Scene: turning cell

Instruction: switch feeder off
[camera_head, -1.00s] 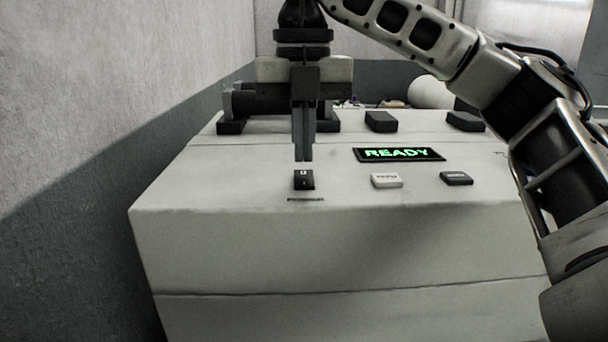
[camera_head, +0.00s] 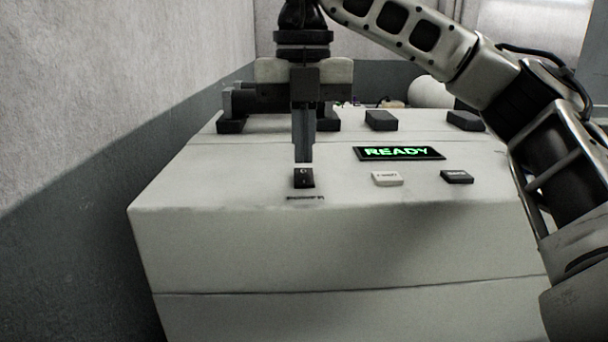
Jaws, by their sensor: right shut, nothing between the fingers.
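The feeder (camera_head: 330,250) is a large pale box with a black rocker switch (camera_head: 304,179) near the left of its top front. A small dark label lies just in front of the switch, too blurred to read. A display (camera_head: 399,153) to the right of the switch shows "READY" in green. My right gripper (camera_head: 304,158) points straight down with its fingers shut and empty. Its fingertips are at the back edge of the switch in the picture; I cannot tell whether they touch it. My left gripper is not in view.
A white button (camera_head: 387,179) and a dark button (camera_head: 457,177) sit right of the switch. Dark blocks (camera_head: 381,121) stand farther back on the top. A wall (camera_head: 110,100) rises close on the left. The front top edge is clear.

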